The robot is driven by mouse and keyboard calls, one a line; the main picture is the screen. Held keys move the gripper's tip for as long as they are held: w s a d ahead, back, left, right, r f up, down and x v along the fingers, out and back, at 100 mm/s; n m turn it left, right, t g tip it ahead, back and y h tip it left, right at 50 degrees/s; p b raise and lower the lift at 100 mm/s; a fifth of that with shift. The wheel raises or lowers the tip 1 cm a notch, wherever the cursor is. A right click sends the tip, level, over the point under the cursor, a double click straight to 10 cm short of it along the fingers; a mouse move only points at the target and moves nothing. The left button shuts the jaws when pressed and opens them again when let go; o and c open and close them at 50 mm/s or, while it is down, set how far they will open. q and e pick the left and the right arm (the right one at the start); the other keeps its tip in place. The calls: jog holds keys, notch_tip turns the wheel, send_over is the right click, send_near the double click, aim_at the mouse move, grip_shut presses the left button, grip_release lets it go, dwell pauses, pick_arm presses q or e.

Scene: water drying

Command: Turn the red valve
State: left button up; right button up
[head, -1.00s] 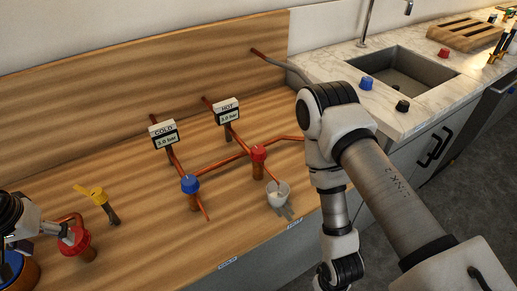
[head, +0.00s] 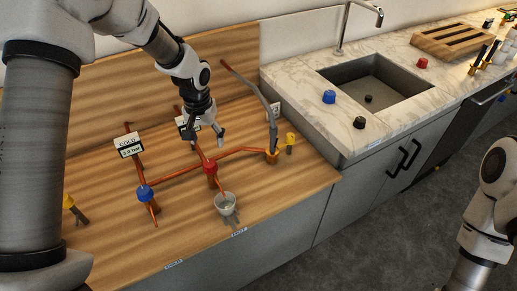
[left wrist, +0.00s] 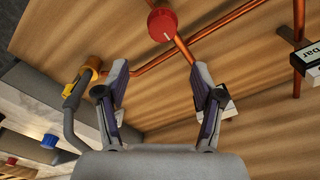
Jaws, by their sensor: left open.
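The red valve (head: 210,166) is a round red knob on the copper pipes above the wooden board. It also shows at the top of the left wrist view (left wrist: 162,24), with a small pale mark on its top. My left gripper (head: 208,140) is open and empty, just above and behind the red valve, apart from it. In the left wrist view its two fingers (left wrist: 161,72) are spread, with the valve beyond the tips. My right arm shows at the right edge of the head view; its gripper is out of view.
A blue valve (head: 145,192) stands left of the red one, near the COLD gauge (head: 129,146). A grey-handled fitting (head: 272,155) stands to the right. The HOT sign is mostly hidden by my gripper.

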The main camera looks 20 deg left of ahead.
aim_at(209, 163)
pick_arm(q)
jog(key=shift+w+d+p, duration=0.1)
jog(key=shift+d+p, duration=0.3)
jog(key=shift+d, duration=0.25)
jog(key=shift+g, duration=0.4)
jog(key=f, duration=0.1)
jog(key=s+a+f, duration=0.1)
jog(key=f+p, duration=0.1)
jog(key=shift+s+a+f, duration=0.25)
jog(key=shift+s+a, duration=0.15)
jog(key=f, duration=0.3)
jog(key=f+p, duration=0.1)
jog(key=f, duration=0.1)
jog(key=shift+w+d+f, duration=0.15)
jog(key=shift+w+d, duration=0.15)
jog(key=shift+d, duration=0.1)
jog(key=shift+s+a+f, duration=0.1)
jog(key=shift+a+f, duration=0.05)
jog(key=shift+a, duration=0.1)
jog(key=shift+d, duration=0.1)
jog(key=c, duration=1.1)
pick_arm(e)
notch_tip(209, 163, up, 4)
jog(key=shift+s+r, duration=0.1)
jog(key=shift+s, duration=0.05)
